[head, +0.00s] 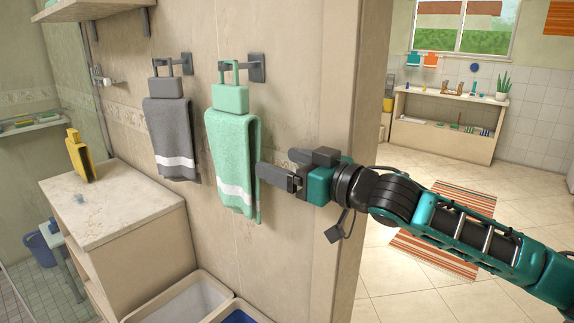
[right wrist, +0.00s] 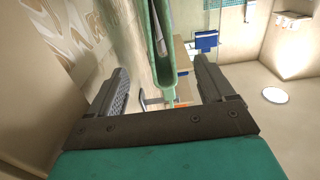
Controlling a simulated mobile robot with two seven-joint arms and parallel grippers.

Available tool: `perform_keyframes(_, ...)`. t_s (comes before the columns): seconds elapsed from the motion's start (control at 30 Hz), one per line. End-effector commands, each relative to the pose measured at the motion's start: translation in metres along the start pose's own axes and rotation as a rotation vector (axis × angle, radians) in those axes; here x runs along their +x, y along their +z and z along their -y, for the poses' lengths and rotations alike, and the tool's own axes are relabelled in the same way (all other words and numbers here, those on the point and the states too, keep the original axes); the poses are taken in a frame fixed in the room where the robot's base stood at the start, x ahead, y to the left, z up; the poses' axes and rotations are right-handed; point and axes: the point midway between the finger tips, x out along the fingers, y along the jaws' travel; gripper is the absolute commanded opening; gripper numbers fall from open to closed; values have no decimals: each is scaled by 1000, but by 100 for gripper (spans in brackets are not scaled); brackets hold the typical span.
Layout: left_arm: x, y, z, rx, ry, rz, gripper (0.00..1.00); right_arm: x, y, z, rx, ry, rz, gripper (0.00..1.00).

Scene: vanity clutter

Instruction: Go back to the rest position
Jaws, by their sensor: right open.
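My right gripper (head: 274,164) is open beside the right edge of a mint green towel (head: 232,150), its fingers pointing left toward it. The towel has a white stripe and hangs from a green hanger on a wall hook (head: 256,67). In the right wrist view, the gripper (right wrist: 160,72) has its two fingers wide apart. A narrow green shape, apparently the towel's edge, shows in the gap between them; whether anything touches is unclear. A grey towel (head: 174,140) with a white stripe hangs to the left on its own hook. My left gripper is out of view.
A counter (head: 110,203) with a yellow item (head: 78,158) stands left. Open bins (head: 185,300) sit below the towels. Open floor (head: 385,285) lies right, with a striped rug (head: 440,250).

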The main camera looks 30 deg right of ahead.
Motion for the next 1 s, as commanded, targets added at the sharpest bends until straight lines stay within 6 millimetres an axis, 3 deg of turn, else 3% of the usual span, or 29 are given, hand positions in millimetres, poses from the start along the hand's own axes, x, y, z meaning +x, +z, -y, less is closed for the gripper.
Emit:
perform_keyframes(0.3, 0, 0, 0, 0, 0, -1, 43, 1, 3, -1, 2, 0, 3, 82)
perform_keyframes(0.37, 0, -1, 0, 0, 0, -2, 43, 1, 11, 0, 6, 3, 10, 82)
perform_keyframes(0.47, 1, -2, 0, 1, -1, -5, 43, 1, 39, 0, 17, 16, 38, 82)
perform_keyframes(0.57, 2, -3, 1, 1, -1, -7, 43, -2, 88, 5, 30, 38, 88, 82)
perform_keyframes(0.67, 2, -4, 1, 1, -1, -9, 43, -13, 152, 17, 40, 68, 161, 82)
perform_keyframes(0.8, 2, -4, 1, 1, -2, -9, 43, -43, 246, 49, 44, 106, 291, 82)
perform_keyframes(0.9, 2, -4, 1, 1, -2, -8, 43, -71, 304, 80, 42, 126, 390, 82)
perform_keyframes(1.0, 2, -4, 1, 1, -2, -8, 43, -100, 348, 112, 37, 135, 480, 82)
